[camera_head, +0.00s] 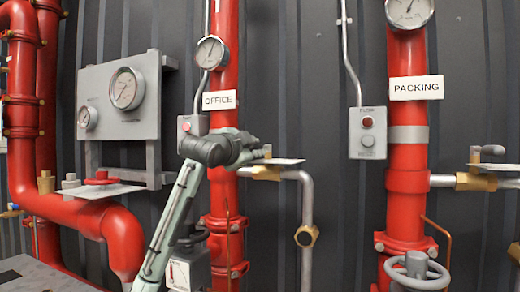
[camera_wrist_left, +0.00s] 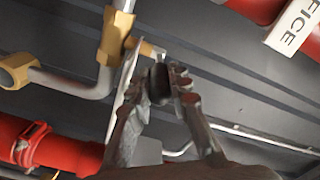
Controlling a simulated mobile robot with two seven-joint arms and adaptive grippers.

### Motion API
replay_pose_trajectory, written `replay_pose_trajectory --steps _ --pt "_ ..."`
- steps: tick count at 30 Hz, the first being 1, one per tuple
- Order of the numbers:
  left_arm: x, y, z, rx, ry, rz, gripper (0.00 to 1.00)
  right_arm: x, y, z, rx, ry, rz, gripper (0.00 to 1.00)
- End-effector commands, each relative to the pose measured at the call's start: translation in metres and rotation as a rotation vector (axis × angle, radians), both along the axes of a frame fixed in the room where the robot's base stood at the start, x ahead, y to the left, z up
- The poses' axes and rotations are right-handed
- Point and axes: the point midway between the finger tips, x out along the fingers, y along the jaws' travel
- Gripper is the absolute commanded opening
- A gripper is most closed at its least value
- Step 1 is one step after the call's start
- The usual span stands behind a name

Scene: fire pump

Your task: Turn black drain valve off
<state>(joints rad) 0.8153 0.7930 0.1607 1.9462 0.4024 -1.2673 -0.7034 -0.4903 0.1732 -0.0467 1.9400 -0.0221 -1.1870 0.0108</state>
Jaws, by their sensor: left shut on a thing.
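My left gripper (camera_head: 258,153) reaches in front of the red OFFICE pipe (camera_head: 225,70), at the brass drain fitting (camera_head: 266,173) on its right side. In the left wrist view, my left gripper (camera_wrist_left: 168,82) is shut on the black drain valve handle (camera_wrist_left: 158,86), which sits between its fingertips. The brass valve body (camera_wrist_left: 117,38) and its stem lie just beyond the fingers. In the head view the gripper hides most of the handle, so its turn angle is unclear. My right gripper is in neither view.
A pale tag plate (camera_head: 285,161) sticks out beside the valve. A grey drain pipe (camera_head: 307,205) bends down from it. The PACKING pipe (camera_head: 407,140) stands right, with a similar valve (camera_head: 487,151). A gauge panel (camera_head: 122,100) is left. A grey button box (camera_head: 367,133) hangs between.

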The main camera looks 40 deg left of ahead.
Motion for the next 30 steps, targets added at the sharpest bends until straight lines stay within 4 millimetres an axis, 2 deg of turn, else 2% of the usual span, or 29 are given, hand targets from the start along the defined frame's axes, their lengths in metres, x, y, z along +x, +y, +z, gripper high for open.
replay_pose_trajectory --steps 16,17,21,22,30 --pt "-0.0009 0.0030 0.0005 0.000 -0.002 -0.031 0.00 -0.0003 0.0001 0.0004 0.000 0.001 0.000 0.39" --pt "-0.0008 0.0030 0.0005 0.000 -0.002 -0.031 0.19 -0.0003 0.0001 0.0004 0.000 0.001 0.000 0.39" --pt "-0.0008 0.0030 0.0003 -0.001 -0.001 -0.031 0.36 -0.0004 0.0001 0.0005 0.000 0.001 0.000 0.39" --pt "-0.0007 0.0030 0.0002 -0.001 -0.001 -0.031 0.39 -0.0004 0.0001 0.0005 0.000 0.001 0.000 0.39" --pt "-0.0011 0.0028 -0.0001 -0.001 0.000 -0.030 0.39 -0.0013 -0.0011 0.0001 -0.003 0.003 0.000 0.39"
